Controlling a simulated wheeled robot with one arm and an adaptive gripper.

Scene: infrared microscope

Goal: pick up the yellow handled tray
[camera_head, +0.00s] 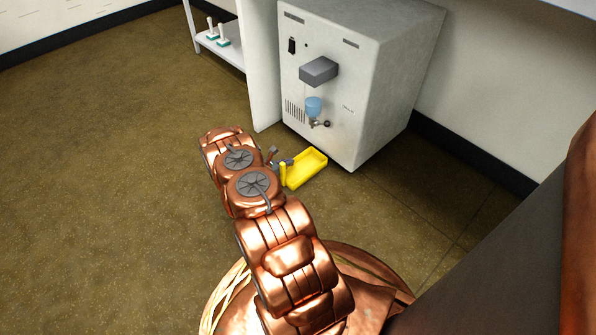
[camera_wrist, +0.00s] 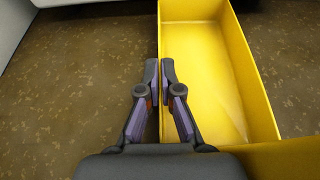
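The yellow handled tray (camera_head: 306,169) is a shallow open box low down by the foot of the white cabinet in the head view. An upright yellow piece (camera_head: 283,174) stands at its near left end. In the wrist view the tray (camera_wrist: 205,80) fills the upper right and looks empty. My gripper (camera_wrist: 160,75) has its two fingers close together, one on each side of the tray's left wall, and looks shut on that wall. In the head view my arm partly hides the gripper. I cannot tell whether the tray touches the floor.
The white cabinet (camera_head: 325,95) with a grey box and a blue cup on its front stands just behind the tray. A white shelf (camera_head: 222,47) with two small white-and-teal items is at the top. The brown floor (camera_head: 110,150) to the left is clear.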

